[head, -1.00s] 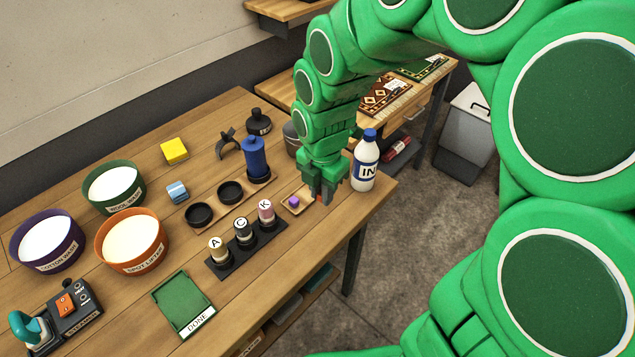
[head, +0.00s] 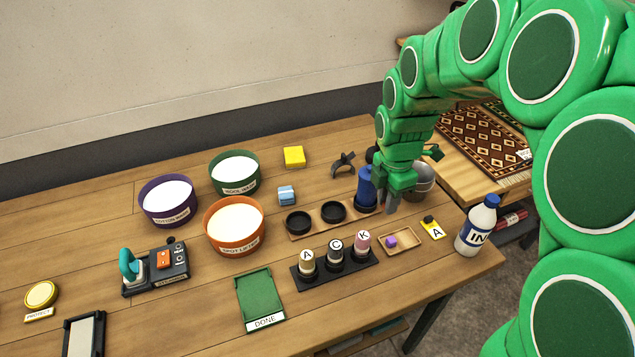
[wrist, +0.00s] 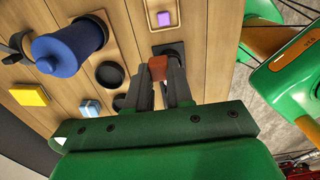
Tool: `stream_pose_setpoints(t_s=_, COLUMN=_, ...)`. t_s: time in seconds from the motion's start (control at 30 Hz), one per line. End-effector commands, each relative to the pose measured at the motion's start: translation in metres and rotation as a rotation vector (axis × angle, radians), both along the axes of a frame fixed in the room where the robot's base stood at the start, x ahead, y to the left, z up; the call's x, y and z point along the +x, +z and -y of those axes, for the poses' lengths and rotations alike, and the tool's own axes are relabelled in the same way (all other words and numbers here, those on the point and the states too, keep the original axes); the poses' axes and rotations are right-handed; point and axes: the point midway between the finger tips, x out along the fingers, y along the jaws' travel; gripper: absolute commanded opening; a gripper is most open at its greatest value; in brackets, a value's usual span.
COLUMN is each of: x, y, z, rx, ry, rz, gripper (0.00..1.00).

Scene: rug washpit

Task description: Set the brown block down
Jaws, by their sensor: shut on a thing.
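The brown block (wrist: 157,68) shows reddish brown between my fingertips in the wrist view. My gripper (wrist: 158,78) is shut on it, pointing down over the bench. In the head view, my gripper (head: 391,207) is just right of the blue bottle (head: 366,188) and behind the small tray (head: 412,246) with a purple block (head: 391,242). The brown block cannot be made out in the head view. How high it is above the bench top (head: 190,312) is hard to tell.
A rack (head: 352,267) of bottles A, C and K stands in front, left of the small tray. A yellow A card (head: 432,230) and the IN bottle (head: 478,226) are to the right. A metal pot (head: 424,178) is behind. Bare bench lies left of the green DONE tray (head: 250,318).

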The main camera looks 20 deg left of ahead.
Motion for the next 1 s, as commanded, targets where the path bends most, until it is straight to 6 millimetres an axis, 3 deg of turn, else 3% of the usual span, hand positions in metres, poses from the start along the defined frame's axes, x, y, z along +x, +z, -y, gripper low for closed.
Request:
stream_pose_setpoints(t_s=0.3, x=0.029, y=-0.002, z=-0.078, rx=0.003, ry=-0.012, rz=0.003, gripper=0.0)
stream_pose_setpoints(t_s=0.6, x=0.039, y=-0.007, z=-0.143, rx=0.011, ry=-0.011, rz=-0.001, gripper=0.0)
stream_pose_setpoints(t_s=1.0, x=0.051, y=-0.015, z=-0.172, rx=0.016, ry=-0.011, rz=0.0, gripper=0.0)
